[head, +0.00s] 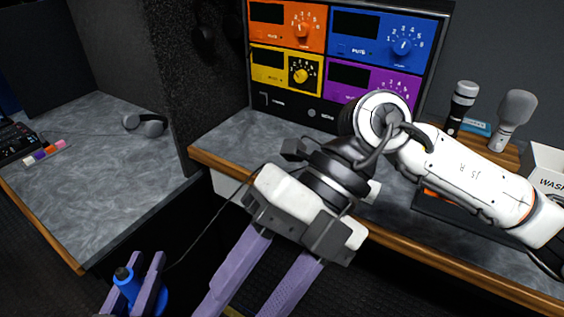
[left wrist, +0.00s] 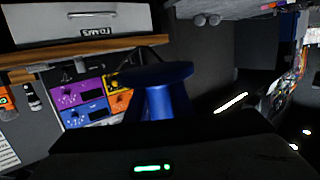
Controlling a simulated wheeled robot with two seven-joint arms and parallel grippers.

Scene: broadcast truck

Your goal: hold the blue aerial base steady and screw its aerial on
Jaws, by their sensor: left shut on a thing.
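The blue aerial base (head: 131,288) is at the lower left of the head view, with a dark top end. My left gripper (head: 136,284) is shut on it, with a purple finger on each side. In the left wrist view the blue base (left wrist: 160,76) shows close up as a wide disc on a narrower body. My right gripper (head: 264,285) is in front of the counter edge, fingers pointing down and apart; their tips leave the picture. I see nothing between them. I cannot make out the aerial for certain; a thin dark line runs between the two grippers.
A counter (head: 237,132) with a wooden edge carries a rack of coloured panels (head: 340,45), microphones (head: 513,115) and a white box (head: 548,165). Headphones (head: 145,124) and marker pens (head: 45,152) lie on the left desk (head: 85,190). The left desk's middle is clear.

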